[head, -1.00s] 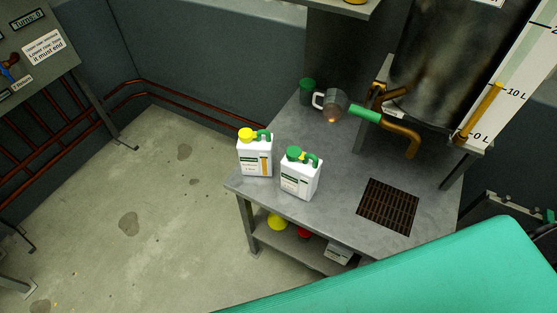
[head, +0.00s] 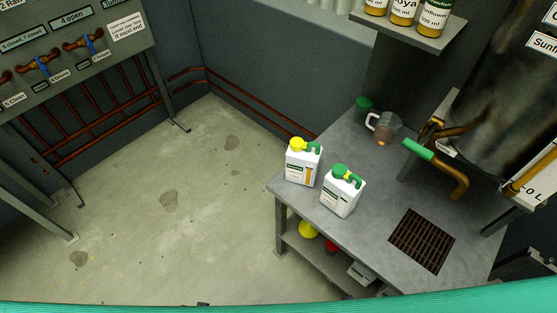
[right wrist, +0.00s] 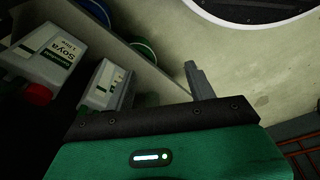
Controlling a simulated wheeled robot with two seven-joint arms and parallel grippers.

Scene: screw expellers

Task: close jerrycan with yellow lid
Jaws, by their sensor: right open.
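A white jerrycan with a yellow lid (head: 303,163) stands upright on the grey workbench in the head view, near its left corner. The yellow lid (head: 296,144) sits at its top; I cannot tell how tightly it is on. A second white jerrycan with a green lid (head: 342,192) stands just to its right. My right gripper (right wrist: 162,88) shows only in the right wrist view, open, with nothing seen between its fingers. My left gripper is in neither view.
The workbench (head: 382,225) has a dark grate (head: 421,240), a clear jug (head: 383,128) and a brown tap with green handle (head: 420,150). Yellow and red items lie on its lower shelf. In the right wrist view, a white Soya container (right wrist: 47,58) is close by. Floor left of the bench is open.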

